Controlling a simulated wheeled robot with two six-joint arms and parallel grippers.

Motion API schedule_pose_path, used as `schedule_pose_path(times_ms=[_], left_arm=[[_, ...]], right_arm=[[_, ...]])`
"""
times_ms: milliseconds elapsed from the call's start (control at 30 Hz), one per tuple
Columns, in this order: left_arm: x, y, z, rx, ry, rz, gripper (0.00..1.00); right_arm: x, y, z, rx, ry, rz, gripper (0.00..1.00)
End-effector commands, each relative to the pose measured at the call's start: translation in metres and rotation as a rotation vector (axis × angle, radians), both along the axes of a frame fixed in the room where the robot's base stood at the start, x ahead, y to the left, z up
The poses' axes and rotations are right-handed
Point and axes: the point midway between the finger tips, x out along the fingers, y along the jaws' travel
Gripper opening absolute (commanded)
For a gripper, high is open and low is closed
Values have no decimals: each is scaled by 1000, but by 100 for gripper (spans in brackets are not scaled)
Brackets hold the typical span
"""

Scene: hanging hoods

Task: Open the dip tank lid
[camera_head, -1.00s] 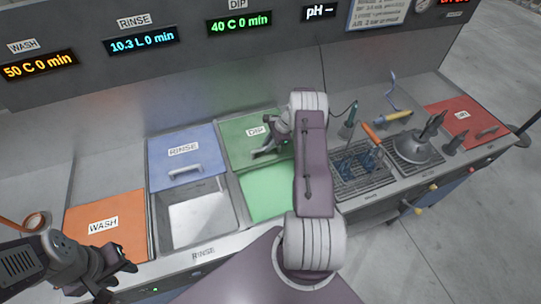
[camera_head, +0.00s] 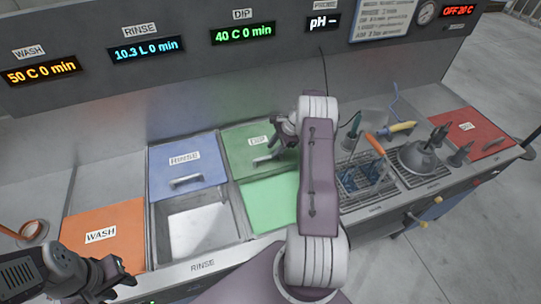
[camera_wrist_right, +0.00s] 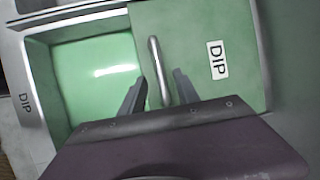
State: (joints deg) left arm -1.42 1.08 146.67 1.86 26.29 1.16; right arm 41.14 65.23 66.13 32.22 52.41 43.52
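The green dip tank lid (camera_head: 243,143) is slid to the back, and the front of the dip tank (camera_head: 272,203) is uncovered, its pale green inside showing. In the right wrist view the lid (camera_wrist_right: 195,35) covers one side and the open tank (camera_wrist_right: 85,75) the other. The lid's metal bar handle (camera_wrist_right: 157,65) lies between the two fingers of my right gripper (camera_wrist_right: 159,88). The fingers are apart, with a gap on each side of the bar. In the head view my right gripper (camera_head: 281,138) is just above the handle (camera_head: 264,160). My left gripper (camera_head: 119,283) is open and empty at the lower left.
The blue rinse lid (camera_head: 187,165) is back, its basin (camera_head: 200,228) open. The orange wash lid (camera_head: 105,233) is beside it. Racks with tools (camera_head: 362,172), a funnel-like vessel (camera_head: 420,157) and a red lid (camera_head: 467,133) are to the right. The control panel (camera_head: 190,75) stands behind.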

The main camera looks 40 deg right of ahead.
Motion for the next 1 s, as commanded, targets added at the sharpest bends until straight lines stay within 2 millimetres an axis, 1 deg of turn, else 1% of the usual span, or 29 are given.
schedule_pose_path(times_ms=[33,133,200,300,400,833,867,900,933,967,1000], left_arm=[[0,0,-8,0,0,0,36],[0,0,-13,0,0,0,36],[0,0,-14,0,0,0,36],[0,0,-15,0,0,0,36],[0,0,-15,0,0,0,36],[0,0,-15,0,0,0,36],[0,0,-15,0,0,0,36],[0,0,-16,0,0,0,36],[0,0,-17,0,0,0,36],[0,0,-19,0,0,0,36],[0,0,-21,0,0,0,36]], right_arm=[[-3,-5,8,-3,-3,-2,38],[-9,-10,26,-3,-2,-1,38],[-12,-14,36,-1,-2,-1,38],[-15,-16,44,1,0,-1,38],[-16,-16,46,1,1,0,38],[-15,-16,46,1,0,1,38],[-14,-14,46,1,1,5,38],[-10,-7,45,1,0,21,38],[-3,0,49,-7,-9,42,38],[6,8,58,-21,-24,67,38],[21,23,74,-45,-54,110,38]])
